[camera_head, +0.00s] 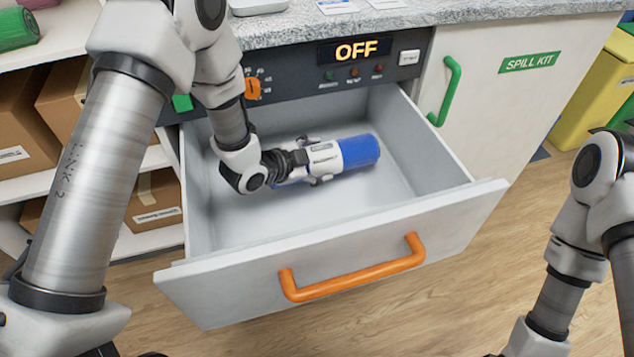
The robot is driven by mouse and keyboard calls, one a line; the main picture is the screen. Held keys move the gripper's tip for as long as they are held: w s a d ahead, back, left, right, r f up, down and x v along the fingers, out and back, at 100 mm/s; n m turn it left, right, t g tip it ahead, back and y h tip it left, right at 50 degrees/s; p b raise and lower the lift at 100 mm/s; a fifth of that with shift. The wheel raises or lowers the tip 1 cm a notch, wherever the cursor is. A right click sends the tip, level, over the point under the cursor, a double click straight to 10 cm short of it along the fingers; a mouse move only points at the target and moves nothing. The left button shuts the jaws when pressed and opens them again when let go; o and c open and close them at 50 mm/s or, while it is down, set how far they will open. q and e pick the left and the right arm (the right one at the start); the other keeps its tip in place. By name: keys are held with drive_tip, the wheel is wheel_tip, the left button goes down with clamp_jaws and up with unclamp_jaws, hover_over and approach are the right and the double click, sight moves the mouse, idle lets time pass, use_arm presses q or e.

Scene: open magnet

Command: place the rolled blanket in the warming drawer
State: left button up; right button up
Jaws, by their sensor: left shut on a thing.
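The warming drawer (345,258) is pulled open, with an orange handle (352,272) on its front. Its panel display above reads OFF. My left gripper (322,163) reaches down inside the drawer and is shut on the blue rolled blanket (359,152). The blanket lies sideways, its blue end pointing right, within the drawer walls. The gripper hides its left part, and I cannot tell whether it touches the drawer floor. My right arm shows at the right edge, but its gripper is out of view.
A granite counter (420,14) runs above the drawer. A cabinet door marked SPILL KIT (500,95) with a green handle stands at right. Shelves at left hold cardboard boxes (153,208) and a green roll (16,28). A yellow bin (597,90) stands far right.

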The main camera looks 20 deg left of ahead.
sight(298, 182)
use_arm(q)
wheel_tip(298, 182, down, 6)
drive_tip(key=shift+w+r+b, duration=0.1)
drive_tip(key=shift+r+b, duration=0.1)
drive_tip(key=shift+b, duration=0.4)
drive_tip(key=shift+f, duration=0.1)
drive_tip(key=o, duration=1.5)
drive_tip(key=shift+o, duration=0.2)
drive_tip(key=shift+a+r, duration=0.15)
drive_tip(key=shift+r, duration=0.1)
drive_tip(key=p+v, duration=0.1)
drive_tip(key=v, duration=0.5)
drive_tip(key=shift+s+a+r+p, duration=0.1)
drive_tip(key=shift+s+p, duration=0.2)
drive_tip(key=shift+p, duration=0.05)
drive_tip(key=shift+s+a+r, duration=0.15)
drive_tip(key=shift+s, duration=0.2)
